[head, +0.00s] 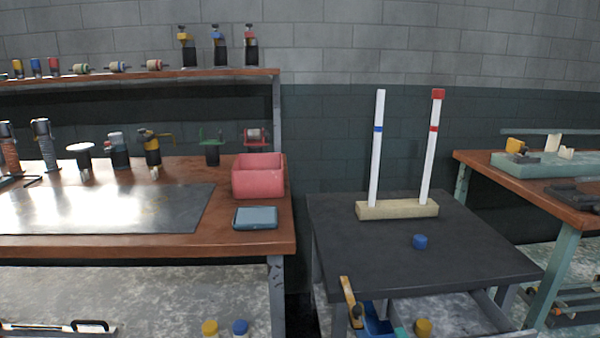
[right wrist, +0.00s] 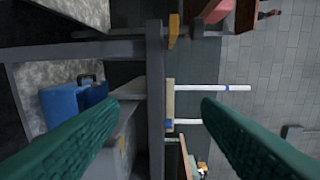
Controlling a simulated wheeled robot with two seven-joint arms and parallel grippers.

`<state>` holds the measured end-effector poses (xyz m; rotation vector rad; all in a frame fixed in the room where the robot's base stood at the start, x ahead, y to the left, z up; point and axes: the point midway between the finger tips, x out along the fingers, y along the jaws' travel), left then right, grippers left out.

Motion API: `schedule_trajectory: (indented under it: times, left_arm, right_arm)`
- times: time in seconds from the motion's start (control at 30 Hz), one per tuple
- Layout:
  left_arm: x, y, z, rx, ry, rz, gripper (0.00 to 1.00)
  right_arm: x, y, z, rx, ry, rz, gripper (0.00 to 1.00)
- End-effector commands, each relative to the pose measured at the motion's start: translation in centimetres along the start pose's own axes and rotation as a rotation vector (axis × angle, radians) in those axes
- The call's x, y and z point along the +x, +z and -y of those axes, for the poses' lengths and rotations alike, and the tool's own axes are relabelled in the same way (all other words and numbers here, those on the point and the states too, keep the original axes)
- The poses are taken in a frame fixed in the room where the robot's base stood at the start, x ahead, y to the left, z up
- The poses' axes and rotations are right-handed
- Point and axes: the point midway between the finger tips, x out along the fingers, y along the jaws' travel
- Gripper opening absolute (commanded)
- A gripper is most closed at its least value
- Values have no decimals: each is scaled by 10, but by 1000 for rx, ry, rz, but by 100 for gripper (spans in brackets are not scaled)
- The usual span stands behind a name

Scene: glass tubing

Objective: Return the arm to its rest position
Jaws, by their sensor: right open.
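Neither of my grippers shows in the head view. My right gripper (right wrist: 161,104) shows in the right wrist view as two green fingers spread wide, with nothing held between them. Two white tubes stand in a wooden base (head: 397,209) on the dark table. The left tube (head: 377,155) has a blue band and a bare top. The right tube (head: 429,160) has a red band and a red cap (head: 438,94) on top. A blue cap (head: 419,241) lies on the table in front of the base. The base and tubes appear sideways beyond the fingers in the wrist view.
The dark table (head: 350,262) is otherwise mostly clear. A workbench (head: 262,236) on the left carries a red bin (head: 258,177) and a blue-grey tray (head: 255,218). Another bench (head: 568,197) stands at right. Several items sit below the dark table.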

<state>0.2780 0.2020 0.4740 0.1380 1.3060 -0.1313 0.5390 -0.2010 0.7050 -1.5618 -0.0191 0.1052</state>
Motion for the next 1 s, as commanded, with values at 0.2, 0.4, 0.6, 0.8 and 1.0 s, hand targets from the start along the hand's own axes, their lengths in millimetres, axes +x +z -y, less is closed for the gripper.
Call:
schedule_trajectory:
  times: [0.2, 0.4, 0.6, 0.8, 1.0]
  left_arm:
    - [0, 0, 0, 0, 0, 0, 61]
    - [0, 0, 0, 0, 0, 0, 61]
    - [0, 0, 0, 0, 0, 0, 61]
    - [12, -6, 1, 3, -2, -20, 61]
    - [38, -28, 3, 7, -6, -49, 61]
  right_arm:
    - [-86, -20, -137, 664, 476, -364, 58]
    - [-162, -8, -203, 993, 748, -628, 58]
    - [-228, 11, -238, 1197, 947, -850, 58]
    - [-251, 18, -259, 1247, 1023, -938, 58]
    - [-263, 17, -290, 1230, 1047, -952, 58]
